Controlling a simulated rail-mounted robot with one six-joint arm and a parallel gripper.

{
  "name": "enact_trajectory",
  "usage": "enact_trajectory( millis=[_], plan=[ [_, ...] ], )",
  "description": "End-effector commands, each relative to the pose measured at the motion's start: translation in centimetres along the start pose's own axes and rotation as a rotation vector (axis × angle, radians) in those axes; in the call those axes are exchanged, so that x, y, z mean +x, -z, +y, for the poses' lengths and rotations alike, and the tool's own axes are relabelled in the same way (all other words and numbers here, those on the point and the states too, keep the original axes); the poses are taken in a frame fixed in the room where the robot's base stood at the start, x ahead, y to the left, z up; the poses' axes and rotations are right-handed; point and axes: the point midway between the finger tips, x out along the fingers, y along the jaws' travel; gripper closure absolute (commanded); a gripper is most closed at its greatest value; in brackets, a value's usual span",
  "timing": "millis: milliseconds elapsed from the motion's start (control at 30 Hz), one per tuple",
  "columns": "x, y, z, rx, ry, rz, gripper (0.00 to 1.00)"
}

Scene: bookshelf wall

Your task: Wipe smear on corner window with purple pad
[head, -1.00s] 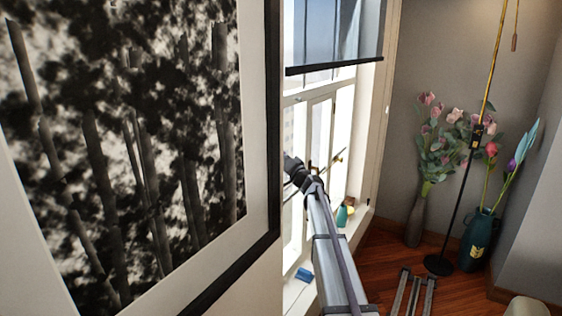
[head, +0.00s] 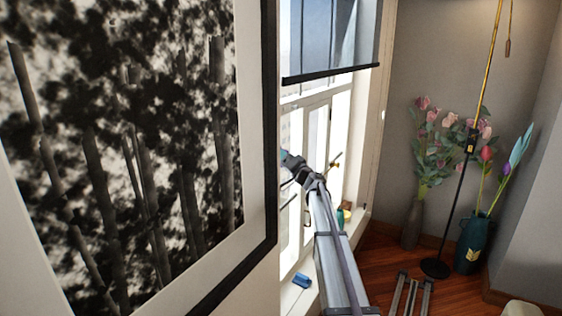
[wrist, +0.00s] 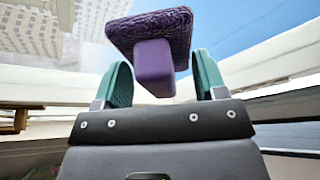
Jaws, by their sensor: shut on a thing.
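The purple pad (wrist: 150,35) shows in the wrist view, with a textured wiping face and a smooth purple handle. My gripper (wrist: 160,80) has its two teal fingers on either side of that handle and is shut on it. In the head view my gripper (head: 286,158) is at the window (head: 318,125), partly cut off by the picture frame's edge, and the pad is hidden there. A pale building and blue sky show beyond the pad in the wrist view. I cannot tell whether the pad touches the glass. I cannot make out a smear.
A large framed picture (head: 130,150) fills the left of the head view. A dark-edged blind (head: 335,40) hangs over the upper window. A blue item (head: 302,281) lies on the sill. Flower vases (head: 475,245) and a lamp stand (head: 455,200) occupy the right corner.

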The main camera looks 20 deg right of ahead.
Motion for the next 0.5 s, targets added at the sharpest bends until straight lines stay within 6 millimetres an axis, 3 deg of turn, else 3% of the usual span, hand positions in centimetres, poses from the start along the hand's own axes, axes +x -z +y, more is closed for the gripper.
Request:
enact_trajectory(
  millis=[200,500],
  plan=[
    [0.8,1.8,1.8,0.000,0.000,0.000,0.54],
    [1.0,2.4,2.4,0.001,0.000,0.000,0.54]
  ],
)
